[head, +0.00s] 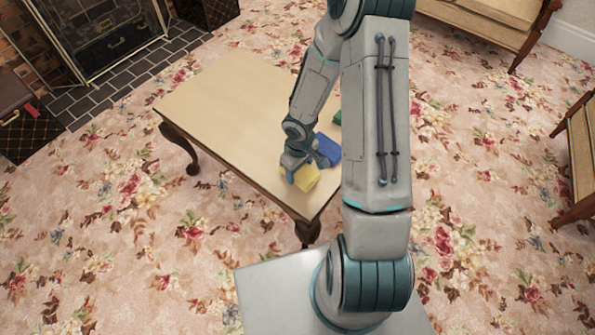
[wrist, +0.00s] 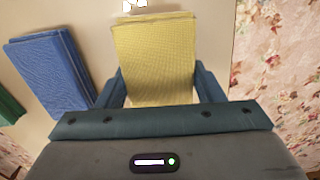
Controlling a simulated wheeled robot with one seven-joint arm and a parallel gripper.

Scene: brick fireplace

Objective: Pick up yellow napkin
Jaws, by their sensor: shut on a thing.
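The yellow napkin (wrist: 155,55) is a folded, textured cloth. In the wrist view it lies between the two fingers of my gripper (wrist: 155,88). In the head view the yellow napkin (head: 304,179) shows at the near right end of the wooden table (head: 220,100), partly hidden by my gripper (head: 298,172). My gripper is shut on the napkin. I cannot tell whether the napkin is touching the tabletop or slightly above it.
A folded blue napkin (wrist: 50,70) lies left of the yellow one in the wrist view. A green cloth (wrist: 8,105) is at the left edge. A small white item (wrist: 135,5) shows at the top. The table's left part is bare. Floral carpet (head: 150,240) surrounds it.

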